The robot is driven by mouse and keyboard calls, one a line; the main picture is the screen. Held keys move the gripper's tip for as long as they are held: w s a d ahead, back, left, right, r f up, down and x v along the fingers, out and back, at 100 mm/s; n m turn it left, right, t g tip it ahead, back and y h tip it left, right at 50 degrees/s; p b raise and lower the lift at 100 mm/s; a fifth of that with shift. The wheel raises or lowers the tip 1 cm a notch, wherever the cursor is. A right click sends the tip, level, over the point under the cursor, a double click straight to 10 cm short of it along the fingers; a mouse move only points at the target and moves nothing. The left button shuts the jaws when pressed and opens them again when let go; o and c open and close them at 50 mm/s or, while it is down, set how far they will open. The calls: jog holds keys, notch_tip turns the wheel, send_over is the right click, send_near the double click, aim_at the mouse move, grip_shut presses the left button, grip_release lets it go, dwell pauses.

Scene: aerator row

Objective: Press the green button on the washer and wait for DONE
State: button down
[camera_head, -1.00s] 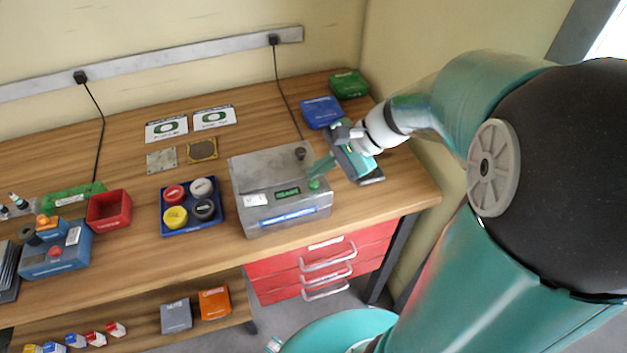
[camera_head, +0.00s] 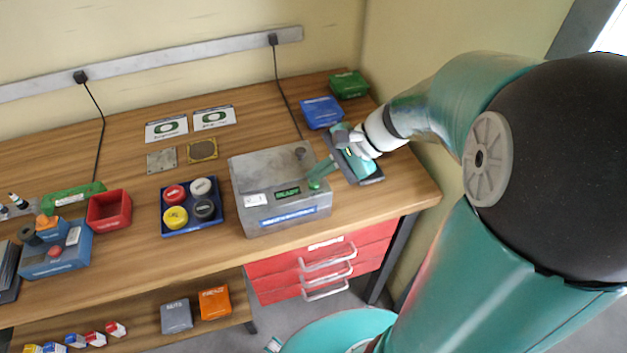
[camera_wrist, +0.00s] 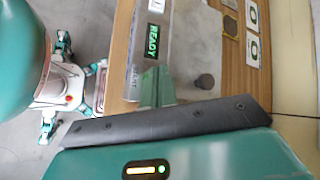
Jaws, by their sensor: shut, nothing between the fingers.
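The washer (camera_head: 265,170) is a grey metal box on the bench, with a dark knob on its lid and a small display (camera_head: 288,193). In the wrist view the display (camera_wrist: 152,40) reads READY in green. The green button (camera_head: 314,184) is at the front right of the washer top. My gripper (camera_head: 316,176) is shut and empty, its green fingertips right at the button. I cannot tell whether they touch it. In the wrist view the gripper fingers (camera_wrist: 157,88) reach over the washer's edge, and the button is hidden.
A blue tray (camera_head: 163,222) of coloured round caps stands left of the washer, with a red bin (camera_head: 110,209) beyond it. Blue (camera_head: 322,112) and green (camera_head: 349,84) boxes stand behind my gripper. Red drawers (camera_head: 330,262) are below the bench edge. A cable runs up behind the washer.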

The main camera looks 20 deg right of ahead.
aim_at(319, 184)
jog(key=shift+f, duration=0.45)
dwell(0.6)
jog(key=shift+r, duration=0.9)
jog(key=shift+r, duration=0.1)
notch_tip(319, 184, up, 5)
jog(key=shift+f, duration=0.1)
dwell(0.9)
jog(key=s+a+r+n+t+h, duration=0.1)
jog(key=s+r+n+t+h, duration=0.1)
jog(key=s+n+h, duration=0.6)
jog(key=s+r+n, duration=0.1)
jog(key=s+n, duration=0.2)
jog(key=n, duration=0.1)
jog(key=shift+s+n+t+h, duration=0.2)
jog(key=shift+n+t+h, duration=0.1)
jog(key=shift+t+h, duration=0.1)
